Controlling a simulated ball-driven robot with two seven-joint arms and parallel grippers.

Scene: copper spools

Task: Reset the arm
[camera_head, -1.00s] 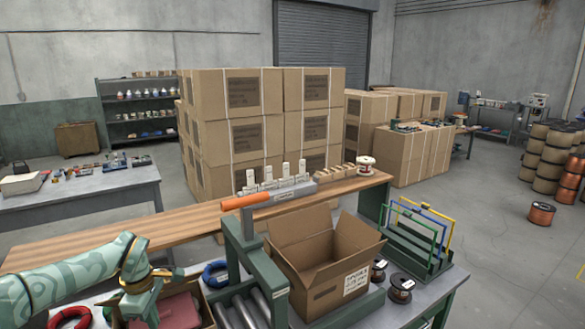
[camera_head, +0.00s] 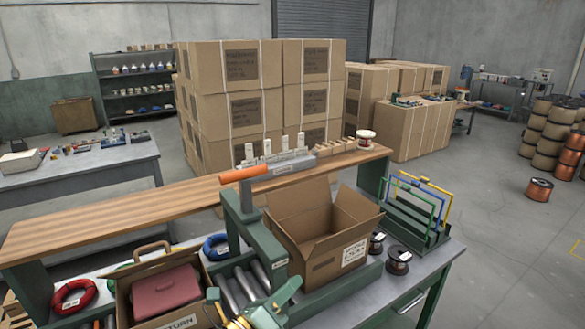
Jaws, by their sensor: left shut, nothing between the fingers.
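My left gripper (camera_head: 258,314) shows only in part at the bottom edge, as teal and yellow pieces in front of the rollers and right of the return box. It is shut with nothing in it, and its fingertips are hard to make out. The rest of that arm is out of the picture. My right gripper is not in view.
An open cardboard box (camera_head: 322,240) stands on the bench beside metal rollers (camera_head: 243,284). A return box (camera_head: 190,318) holding a red case (camera_head: 166,291) is left of the gripper. A wire rack (camera_head: 420,215), dark spools (camera_head: 398,261) and a red coil (camera_head: 74,297) are nearby.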

